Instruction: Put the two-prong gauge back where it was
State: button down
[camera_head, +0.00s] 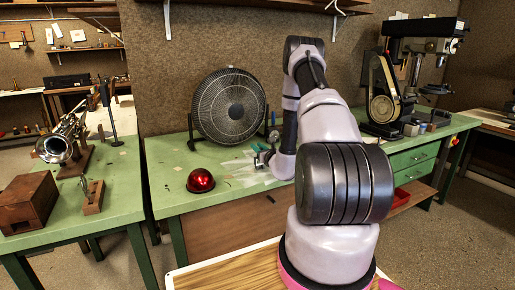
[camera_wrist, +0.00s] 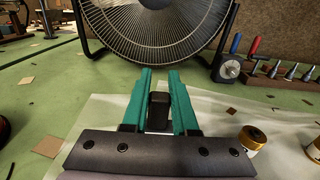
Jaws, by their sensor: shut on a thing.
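My gripper (camera_wrist: 159,72) has two teal fingers that reach forward over the green bench. It is shut on a dark, block-shaped thing (camera_wrist: 158,112), seen end-on between the fingers. No prongs show on it, so I cannot tell from its shape whether it is the two-prong gauge. In the head view my gripper (camera_head: 262,158) is small and low over the bench, in front of the fan, and what it holds is unclear there. A round dial (camera_wrist: 231,68) stands right of the fingers, beside a blue handle (camera_wrist: 236,43) and a red handle (camera_wrist: 254,47).
A black fan (camera_wrist: 158,25) stands close ahead. A wooden rack (camera_wrist: 285,80) with several metal tips is at right. Brass-coloured cylinders (camera_wrist: 252,138) stand on a pale sheet (camera_wrist: 95,120) at right front. A red dome (camera_head: 200,181) is on the green bench (camera_head: 165,165), which is fairly clear at left.

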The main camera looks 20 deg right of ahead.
jog(key=shift+f, duration=0.15)
jog(key=c, duration=0.7)
grip_release()
